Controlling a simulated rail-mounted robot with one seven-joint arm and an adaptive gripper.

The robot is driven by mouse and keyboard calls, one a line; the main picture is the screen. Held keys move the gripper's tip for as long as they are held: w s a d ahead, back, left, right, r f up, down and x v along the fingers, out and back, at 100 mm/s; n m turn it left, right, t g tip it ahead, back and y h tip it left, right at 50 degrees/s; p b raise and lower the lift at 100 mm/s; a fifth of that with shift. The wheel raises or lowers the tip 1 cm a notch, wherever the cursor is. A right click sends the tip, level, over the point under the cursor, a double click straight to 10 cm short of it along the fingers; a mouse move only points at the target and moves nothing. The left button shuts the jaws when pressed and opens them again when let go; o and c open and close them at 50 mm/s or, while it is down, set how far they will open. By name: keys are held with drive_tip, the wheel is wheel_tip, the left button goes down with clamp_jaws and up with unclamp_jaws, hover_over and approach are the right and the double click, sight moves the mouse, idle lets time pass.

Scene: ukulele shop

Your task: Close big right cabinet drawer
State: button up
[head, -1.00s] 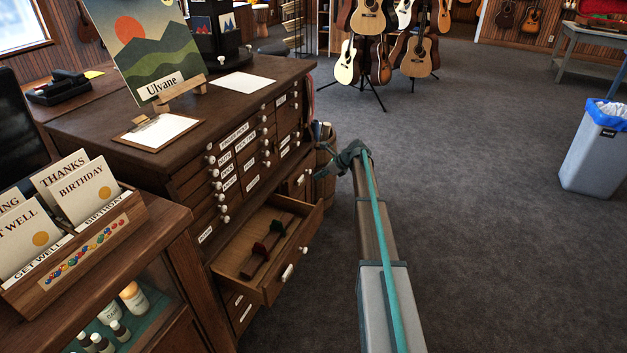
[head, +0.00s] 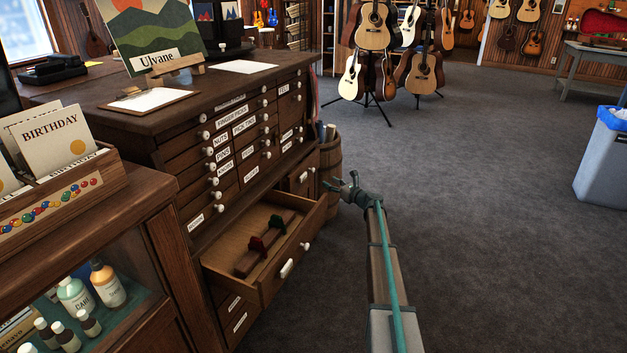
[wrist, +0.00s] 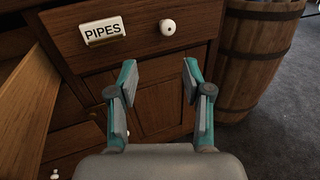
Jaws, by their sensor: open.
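The dark wooden cabinet (head: 190,240) has many small drawers and larger ones below. One big drawer (head: 296,257) is pulled well out, with a white handle on its front and dark red and green items inside. To its right, a drawer labelled PIPES (wrist: 140,38) looks shut. My gripper (head: 334,185) is right of and beyond the open drawer, touching nothing that I can see. In the wrist view my gripper (wrist: 158,72) is open and empty, facing the cabinet below the PIPES drawer's white knob. The open drawer's edge (wrist: 25,110) shows at left there.
A wooden barrel (head: 330,165) stands by the cabinet's far end; it also shows in the wrist view (wrist: 252,50). A counter (head: 130,215) with a card rack is at left. A guitar stand (head: 380,85) is behind. Carpet (head: 490,220) at right is clear.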

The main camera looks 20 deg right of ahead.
sight(314, 170)
drive_tip(key=x, duration=0.3)
drive_tip(key=b+x, duration=0.1)
drive_tip(key=x, duration=0.3)
drive_tip(key=d+x, duration=0.1)
drive_tip(key=x, duration=0.3)
drive_tip(key=shift+w+r, duration=0.2)
drive_tip(key=shift+r, duration=0.2)
clamp_jaws()
